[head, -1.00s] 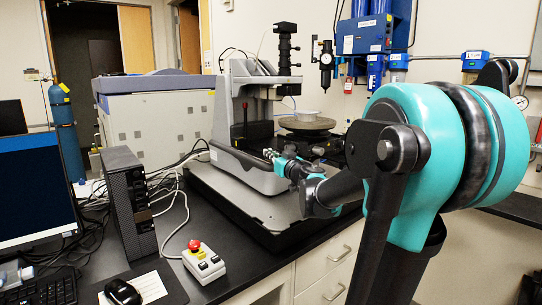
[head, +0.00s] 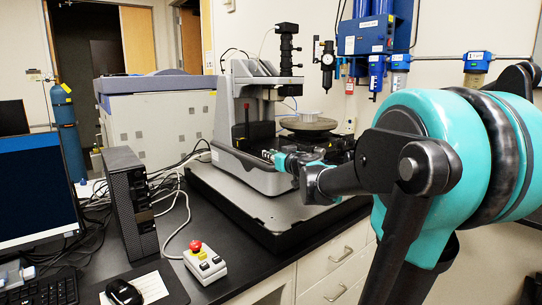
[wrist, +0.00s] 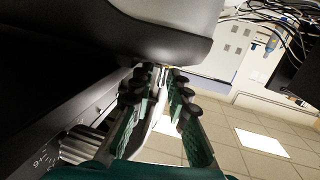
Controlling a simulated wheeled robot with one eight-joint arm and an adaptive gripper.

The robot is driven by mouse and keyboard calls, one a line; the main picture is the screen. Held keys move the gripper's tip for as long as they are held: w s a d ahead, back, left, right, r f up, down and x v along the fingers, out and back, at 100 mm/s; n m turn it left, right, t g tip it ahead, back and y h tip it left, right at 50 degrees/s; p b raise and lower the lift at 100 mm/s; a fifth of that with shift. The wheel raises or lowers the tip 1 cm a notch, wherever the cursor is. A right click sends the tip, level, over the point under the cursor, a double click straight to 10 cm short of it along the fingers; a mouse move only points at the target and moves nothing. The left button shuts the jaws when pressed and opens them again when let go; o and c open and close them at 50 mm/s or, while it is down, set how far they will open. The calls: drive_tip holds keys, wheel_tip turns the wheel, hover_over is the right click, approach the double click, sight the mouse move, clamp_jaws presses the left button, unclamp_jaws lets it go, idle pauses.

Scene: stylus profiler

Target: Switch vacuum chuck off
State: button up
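The stylus profiler (head: 262,178) stands on the bench, with its round chuck stage (head: 307,124) to the right of its column. My gripper (head: 268,155) is at the profiler's front side, low beside the grey housing. In the wrist view, the two green fingers with dark pads (wrist: 159,76) are spread apart just under the housing's rounded edge (wrist: 165,45). A small pale metallic piece, perhaps a toggle lever (wrist: 163,74), shows between the fingertips; I cannot tell whether they touch it. No switch can be made out in the head view.
A ridged silver knob (wrist: 76,146) with a numbered scale is left of the fingers in the wrist view. A control box with a red button (head: 205,262) sits on the bench front. A black computer tower (head: 130,203) and cables stand to the left.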

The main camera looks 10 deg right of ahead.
drive_tip(key=v, duration=1.2)
idle(0.4)
